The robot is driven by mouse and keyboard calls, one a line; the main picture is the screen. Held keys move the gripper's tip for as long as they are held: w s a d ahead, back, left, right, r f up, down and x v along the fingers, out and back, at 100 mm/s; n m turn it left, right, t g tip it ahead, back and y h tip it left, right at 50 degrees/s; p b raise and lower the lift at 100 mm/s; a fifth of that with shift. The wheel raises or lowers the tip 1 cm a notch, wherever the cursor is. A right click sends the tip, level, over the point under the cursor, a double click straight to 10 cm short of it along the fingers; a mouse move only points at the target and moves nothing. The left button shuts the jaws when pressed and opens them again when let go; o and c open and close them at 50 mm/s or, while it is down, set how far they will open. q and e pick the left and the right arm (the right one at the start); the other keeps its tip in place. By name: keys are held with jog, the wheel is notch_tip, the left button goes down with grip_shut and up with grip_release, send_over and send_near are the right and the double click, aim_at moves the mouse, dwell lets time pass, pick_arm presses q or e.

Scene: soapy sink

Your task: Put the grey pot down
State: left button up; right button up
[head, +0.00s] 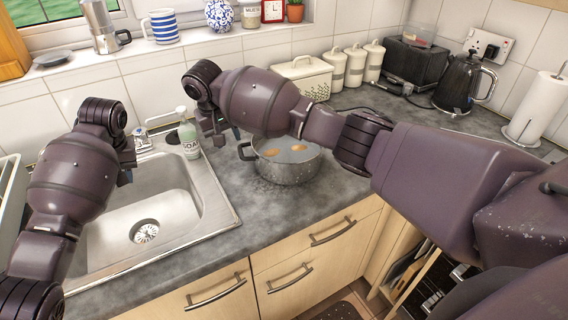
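The grey pot (287,172) is on the dark countertop just right of the sink, upright, with pale liquid and brownish pieces inside. Its dark left handle (244,152) points toward the sink. My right gripper (232,136) hangs just above and left of that handle; my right arm passes over the pot's back rim. The fingertips are small and dark, and I cannot tell whether they touch the handle or how far apart they are. My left gripper (125,174) hangs over the sink, away from the pot; its fingers are too small to read.
The steel sink (185,205) with a drain lies left of the pot. A soap bottle (189,140) stands behind the sink, beside the tap. A cream bread bin (303,77), canisters (356,65) and a black kettle (463,84) line the wall. Countertop (345,180) right of the pot is bare.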

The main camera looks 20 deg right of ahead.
jog(key=v, duration=1)
jog(key=shift+d+r, duration=0.25)
jog(key=shift+r, duration=0.2)
jog(key=o, duration=1)
jog(key=shift+o, duration=0.2)
jog(key=a+p, duration=0.2)
jog(key=a, duration=0.1)
jog(key=a+p, duration=0.1)
jog(key=a, duration=0.1)
jog(key=shift+s, duration=0.3)
